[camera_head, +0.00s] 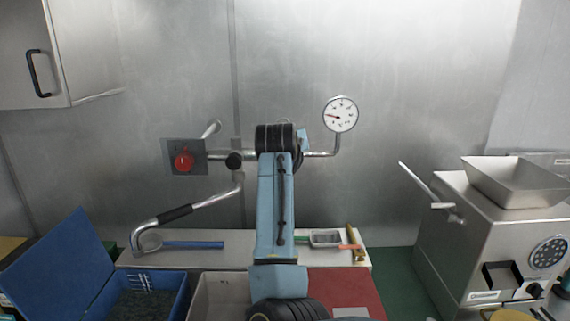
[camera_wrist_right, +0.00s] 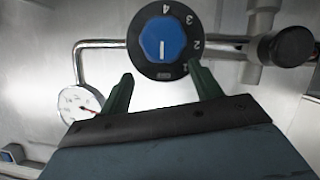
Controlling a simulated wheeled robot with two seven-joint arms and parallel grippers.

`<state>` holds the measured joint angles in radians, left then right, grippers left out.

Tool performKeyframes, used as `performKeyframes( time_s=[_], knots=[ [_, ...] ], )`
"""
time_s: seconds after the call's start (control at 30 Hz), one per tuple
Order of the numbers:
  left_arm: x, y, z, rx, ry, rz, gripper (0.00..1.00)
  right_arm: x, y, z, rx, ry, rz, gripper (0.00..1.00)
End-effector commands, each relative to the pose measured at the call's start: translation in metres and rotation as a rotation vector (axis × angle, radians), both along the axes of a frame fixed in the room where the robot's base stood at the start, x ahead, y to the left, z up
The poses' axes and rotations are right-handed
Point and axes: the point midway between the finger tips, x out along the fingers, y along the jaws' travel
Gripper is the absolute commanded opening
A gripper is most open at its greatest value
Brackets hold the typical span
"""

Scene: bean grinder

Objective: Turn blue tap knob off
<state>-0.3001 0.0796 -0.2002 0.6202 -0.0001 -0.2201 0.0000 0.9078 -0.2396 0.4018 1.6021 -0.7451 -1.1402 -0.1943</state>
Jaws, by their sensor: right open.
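The blue tap knob (camera_wrist_right: 165,39) sits on a round black dial (camera_wrist_right: 147,70) with white numbers 1 to 4, seen close up in the right wrist view. A short white line on the knob points to the bottom of that picture, away from the 4. My right gripper (camera_wrist_right: 164,86) is open, its two green fingers spread just below the knob, with nothing between them. I cannot tell whether a finger touches the dial. In the head view my right arm hides the knob and the gripper. My left gripper is not in view.
A pipe (camera_head: 322,154) carries a round gauge (camera_head: 340,114) on the right. A red knob (camera_head: 184,161) and a bent pipe with a black grip (camera_head: 174,213) are left of my arm. Below are a blue crate (camera_head: 178,297) and a shelf with tools; a metal grinder (camera_head: 456,248) stands right.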

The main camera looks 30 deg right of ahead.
Motion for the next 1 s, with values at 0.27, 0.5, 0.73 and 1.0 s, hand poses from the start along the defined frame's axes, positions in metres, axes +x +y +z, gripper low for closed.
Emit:
performKeyframes(
  time_s=[0.27, 0.5, 0.73, 1.0],
  knots=[
    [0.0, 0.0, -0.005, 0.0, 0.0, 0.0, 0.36, 0.0, 0.0, 0.044, -0.001, -0.001, -0.001, 0.64],
    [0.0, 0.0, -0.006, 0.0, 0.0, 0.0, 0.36, 0.0, 0.0, 0.05, 0.0, 0.001, 0.0, 0.64],
    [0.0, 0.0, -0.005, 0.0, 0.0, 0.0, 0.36, 0.0, 0.0, 0.05, 0.0, 0.001, 0.0, 0.64],
    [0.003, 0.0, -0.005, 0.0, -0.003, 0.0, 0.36, 0.0, 0.0, 0.05, 0.001, 0.001, 0.0, 0.64]
  ],
)
